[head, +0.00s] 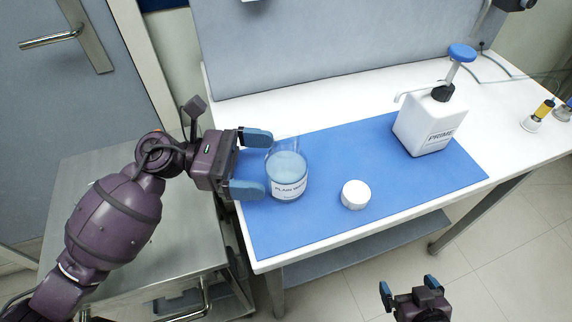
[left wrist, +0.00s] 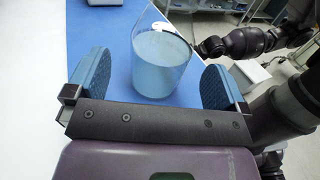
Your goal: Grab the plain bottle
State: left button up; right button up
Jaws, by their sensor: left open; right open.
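The plain bottle (head: 289,172) is a clear, wide container of pale bluish liquid with a white label reading "PLAIN" and more. It stands upright on the blue mat (head: 330,228). My left gripper (head: 265,164) is open at its left side, one finger toward the back and one toward the front. In the left wrist view the bottle (left wrist: 160,62) shows between the two blue fingers, with gaps on both sides. My right gripper (head: 408,285) is open and empty at the bottom of the head view, off the table's front edge.
A small white round cap (head: 355,194) lies on the mat right of the bottle. A white pump bottle (head: 431,125) labelled "PRIME", with a blue top, stands further right. Small yellow-and-white items (head: 540,115) stand at the far right. A metal cart (head: 100,178) is at left.

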aim_at(287, 168)
pick_arm(q)
jog(key=shift+s+d+f, duration=0.15)
jog(key=shift+s+d, duration=0.05)
jog(key=shift+d, duration=1.15)
jog(key=shift+s+d+f, duration=0.1)
jog(key=shift+s+d, duration=0.1)
jog(key=shift+d, duration=1.1)
jog(key=c, duration=1.2)
